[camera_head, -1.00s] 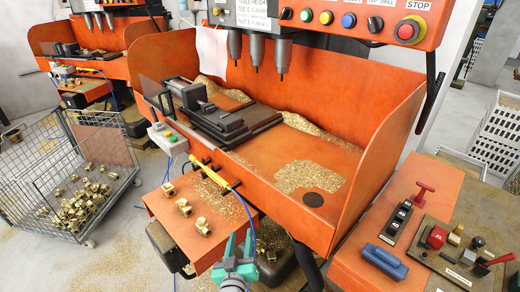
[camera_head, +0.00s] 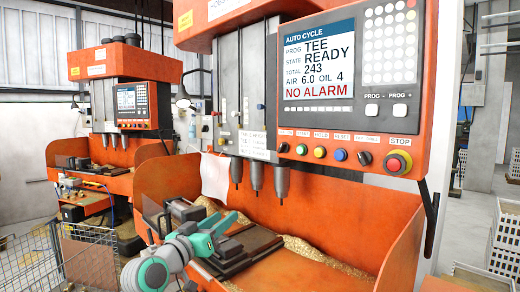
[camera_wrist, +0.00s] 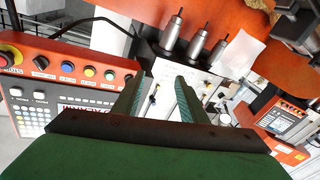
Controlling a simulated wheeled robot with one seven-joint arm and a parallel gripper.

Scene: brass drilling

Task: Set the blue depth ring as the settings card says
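The drilling machine's column face carries thin upright rods with small coloured pieces. A small blue piece (camera_head: 260,106), which looks like the blue depth ring, sits on the right-hand rod beside the screen. The white settings card (camera_head: 252,141) is below it, headed "TABLE HEIGHT"; its smaller lines are too fine to read surely. My gripper (camera_head: 224,224) is in front of the machine's tray, below and left of the card. In the wrist view its green fingers (camera_wrist: 162,85) are apart with nothing held between them.
Three drill spindles (camera_head: 258,178) hang below the card. The control panel (camera_head: 345,90) on the right reads TEE, READY, NO ALARM, with a row of buttons and a red stop button (camera_head: 397,162). A white sheet (camera_head: 215,177) hangs left. A second machine (camera_head: 115,95) stands behind.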

